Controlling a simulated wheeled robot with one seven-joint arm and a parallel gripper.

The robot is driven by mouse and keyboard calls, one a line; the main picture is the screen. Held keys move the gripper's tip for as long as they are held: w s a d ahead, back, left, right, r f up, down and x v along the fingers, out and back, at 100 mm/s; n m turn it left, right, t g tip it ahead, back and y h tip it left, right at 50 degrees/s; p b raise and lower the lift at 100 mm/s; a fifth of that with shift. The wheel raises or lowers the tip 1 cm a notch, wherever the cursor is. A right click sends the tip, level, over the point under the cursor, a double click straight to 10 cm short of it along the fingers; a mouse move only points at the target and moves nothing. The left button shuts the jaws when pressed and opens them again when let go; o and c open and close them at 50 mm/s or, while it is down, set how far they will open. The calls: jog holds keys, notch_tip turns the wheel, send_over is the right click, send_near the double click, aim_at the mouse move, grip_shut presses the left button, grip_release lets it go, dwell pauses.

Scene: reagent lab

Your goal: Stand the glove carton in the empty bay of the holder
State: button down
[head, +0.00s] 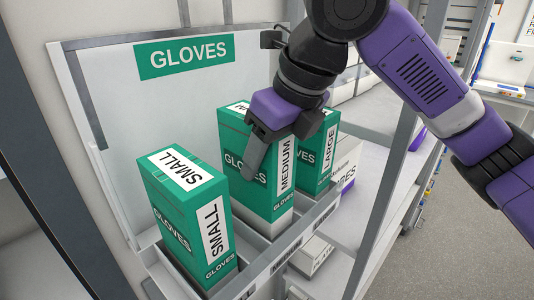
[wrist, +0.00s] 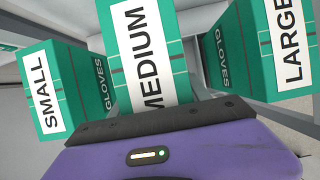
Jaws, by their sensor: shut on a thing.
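The green and white MEDIUM glove carton (head: 257,192) is upright in or just over the middle bay of the grey holder (head: 253,287). Whether its base rests on the bay floor is unclear. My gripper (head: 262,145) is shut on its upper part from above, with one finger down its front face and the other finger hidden. In the wrist view, the MEDIUM label of this carton (wrist: 142,55) shows directly beyond my gripper (wrist: 150,118).
The SMALL carton (head: 185,220) stands in the left bay, and the LARGE carton (head: 325,160) stands on the right. A GLOVES sign (head: 188,54) is on the back panel. A white shelf (head: 375,160) with boxes lies to the right, behind a grey post.

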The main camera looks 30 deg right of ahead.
jog(key=shift+f, duration=0.15)
jog(key=shift+f+b, duration=0.85)
jog(key=shift+f, duration=0.2)
jog(key=shift+c, duration=2.2)
grip_release()
jog(key=v, duration=0.8)
